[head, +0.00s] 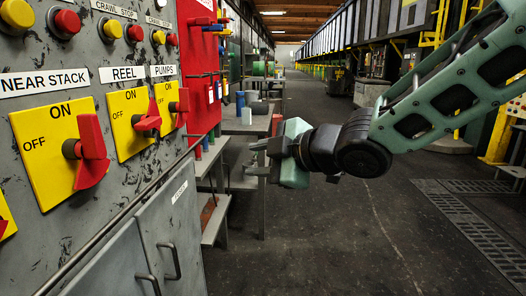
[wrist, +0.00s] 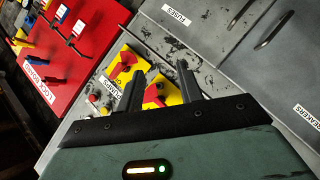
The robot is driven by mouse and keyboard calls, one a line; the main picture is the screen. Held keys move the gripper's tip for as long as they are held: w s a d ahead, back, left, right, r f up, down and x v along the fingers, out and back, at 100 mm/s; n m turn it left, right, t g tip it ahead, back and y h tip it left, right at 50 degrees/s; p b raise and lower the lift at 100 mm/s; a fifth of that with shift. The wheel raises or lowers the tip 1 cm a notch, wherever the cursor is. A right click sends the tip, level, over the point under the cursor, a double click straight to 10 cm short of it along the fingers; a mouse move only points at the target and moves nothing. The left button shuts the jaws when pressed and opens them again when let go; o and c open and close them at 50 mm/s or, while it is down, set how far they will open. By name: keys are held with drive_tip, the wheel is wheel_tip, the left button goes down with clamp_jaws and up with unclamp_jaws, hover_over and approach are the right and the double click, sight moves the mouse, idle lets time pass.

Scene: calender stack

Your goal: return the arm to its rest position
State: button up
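My gripper (head: 256,159) is at the end of my green arm, held out level in front of the grey control panel and apart from it. In the wrist view its two dark fingers (wrist: 160,90) stand apart with nothing between them, pointing at the panel. Beyond them are two yellow switch plates with red handles, the pumps switch (wrist: 124,66) and another (wrist: 162,90) partly hidden by a finger. In the head view the panel carries red rotary switches: near stack (head: 92,152), reel (head: 148,119) and pumps (head: 180,104).
A red lockout board (head: 200,60) hangs beyond the panel; it also shows in the wrist view (wrist: 62,40). Grey cabinet doors (head: 170,235) with handles lie below the switches. Work tables (head: 240,122) stand behind my gripper. The floor (head: 330,240) to the right is open.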

drive_tip(key=s+d+f+m+g+h, duration=0.3)
drive_tip(key=s+d+f+m, duration=0.2)
drive_tip(key=s, duration=0.4)
drive_tip(key=s+d+f+m+g+h, duration=0.3)
drive_tip(key=s+d+f+m+h, duration=0.15)
drive_tip(key=s, duration=0.45)
drive_tip(key=s+d+f+m+g+h, duration=0.35)
drive_tip(key=s+d+f, duration=0.2)
drive_tip(key=s, duration=0.45)
wheel_tip(320, 180, up, 21)
drive_tip(key=p, duration=2)
drive_tip(key=shift+w+d+f+m+t+y+p, duration=0.15)
drive_tip(key=shift+w+m+t+y+p, duration=0.15)
drive_tip(key=shift+m+t+y, duration=0.15)
